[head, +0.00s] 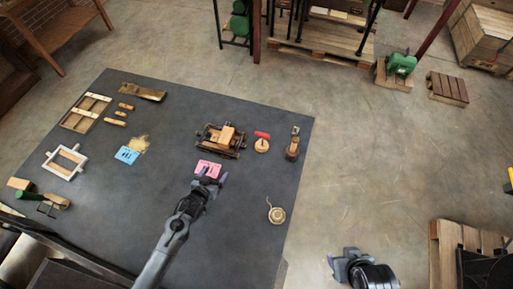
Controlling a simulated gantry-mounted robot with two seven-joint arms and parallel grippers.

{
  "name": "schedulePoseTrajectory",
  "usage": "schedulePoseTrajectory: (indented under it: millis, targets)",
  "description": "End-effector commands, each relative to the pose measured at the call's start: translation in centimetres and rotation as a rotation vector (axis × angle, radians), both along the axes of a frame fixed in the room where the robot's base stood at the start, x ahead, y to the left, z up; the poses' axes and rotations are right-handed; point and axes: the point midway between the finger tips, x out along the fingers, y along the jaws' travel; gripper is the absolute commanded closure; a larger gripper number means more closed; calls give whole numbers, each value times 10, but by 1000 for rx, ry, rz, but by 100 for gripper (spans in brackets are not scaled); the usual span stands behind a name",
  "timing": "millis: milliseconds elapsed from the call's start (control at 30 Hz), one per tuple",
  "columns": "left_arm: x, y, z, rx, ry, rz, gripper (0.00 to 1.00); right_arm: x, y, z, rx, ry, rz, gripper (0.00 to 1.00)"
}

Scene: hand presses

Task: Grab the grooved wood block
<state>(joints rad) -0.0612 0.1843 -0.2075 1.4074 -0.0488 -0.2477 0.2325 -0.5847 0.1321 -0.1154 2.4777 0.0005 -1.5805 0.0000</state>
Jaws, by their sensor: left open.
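A light wood block (226,136) sits on the dark press frame (207,146) right of the table's middle; it may be the grooved wood block, but no groove can be made out at this size. A smaller tan block (20,183) lies at the table's left edge. My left gripper (209,179) is open and empty, at the near side of a pink card (208,167) and nearer than the press. I cannot tell its height above the table. My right gripper (343,264) is off the table's right side, over the floor; its jaws are unclear.
The table's near middle is clear except for my arm.

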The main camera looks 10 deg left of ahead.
Motion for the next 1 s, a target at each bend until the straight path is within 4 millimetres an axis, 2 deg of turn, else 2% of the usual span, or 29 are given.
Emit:
schedulePoseTrajectory:
  millis: [33, 100, 200, 300, 700, 1000]
  targets:
    - [21, 7, -7, 15, -16, 3, 17, 0, 0, -15, 1, 0, 0, 48]
    - [44, 10, 3, 25, -44, 4, 17, 0, 0, -22, 1, -1, 0, 48]
    - [69, 11, 25, 28, -93, 2, 17, 1, 2, -27, 5, -2, -1, 48]
    - [84, 11, 34, 29, -118, 2, 17, 2, 6, -33, 16, -5, 0, 48]
    - [125, 4, 22, 29, -128, 2, 17, 3, 6, -77, 19, -9, -5, 48]
    - [136, 2, 21, 29, -126, 2, 17, 2, 3, -89, 6, -8, 2, 48]
